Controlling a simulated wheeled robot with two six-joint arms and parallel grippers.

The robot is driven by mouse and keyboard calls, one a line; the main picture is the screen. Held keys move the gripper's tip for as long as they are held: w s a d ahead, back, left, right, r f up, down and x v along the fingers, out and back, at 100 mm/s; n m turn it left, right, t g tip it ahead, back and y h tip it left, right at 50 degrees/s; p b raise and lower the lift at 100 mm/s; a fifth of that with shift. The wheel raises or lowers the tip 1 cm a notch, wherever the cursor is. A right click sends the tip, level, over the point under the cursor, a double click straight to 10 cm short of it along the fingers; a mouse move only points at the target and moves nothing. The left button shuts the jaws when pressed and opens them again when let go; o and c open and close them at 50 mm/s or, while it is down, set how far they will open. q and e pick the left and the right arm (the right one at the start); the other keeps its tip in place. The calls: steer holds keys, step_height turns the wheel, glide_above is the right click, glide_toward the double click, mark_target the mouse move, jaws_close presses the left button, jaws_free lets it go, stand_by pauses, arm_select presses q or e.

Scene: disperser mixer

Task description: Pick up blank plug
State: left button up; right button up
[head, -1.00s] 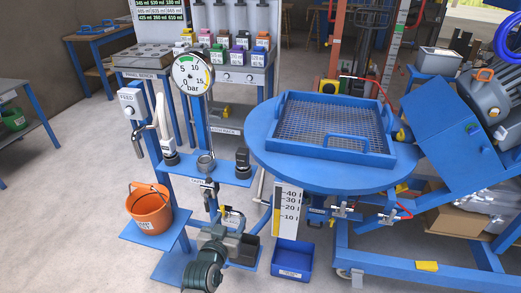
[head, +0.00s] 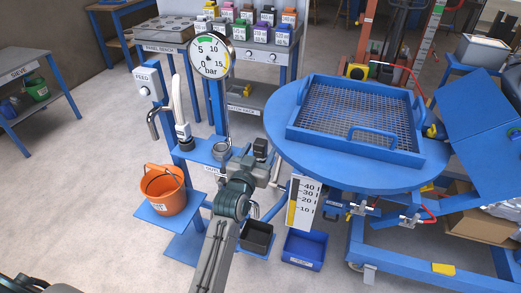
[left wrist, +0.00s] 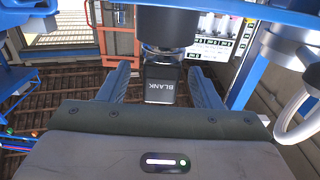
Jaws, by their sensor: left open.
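The blank plug (left wrist: 161,84) is a dark block marked BLANK, between the two fingers of my left gripper (left wrist: 160,92) in the left wrist view. A gap shows on each side of it, so the gripper is open around it and not clamped. A wider dark cylinder (left wrist: 166,28) shows just beyond the plug. My right gripper is not in view.
The round blue table with a sieve tray (head: 407,157) is close on the right. An orange bucket (head: 163,192) stands at lower left.

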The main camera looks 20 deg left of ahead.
arm_select(q)
steer(key=w, duration=0.3)
steer(key=shift+w+r+p, duration=0.1)
steer(key=shift+w+p, duration=0.05)
steer(key=shift+p, duration=0.2)
steer(key=shift+w, duration=0.25)
steer(key=c, duration=1.2)
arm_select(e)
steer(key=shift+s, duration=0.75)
arm_select(q)
steer(key=shift+r, duration=0.15)
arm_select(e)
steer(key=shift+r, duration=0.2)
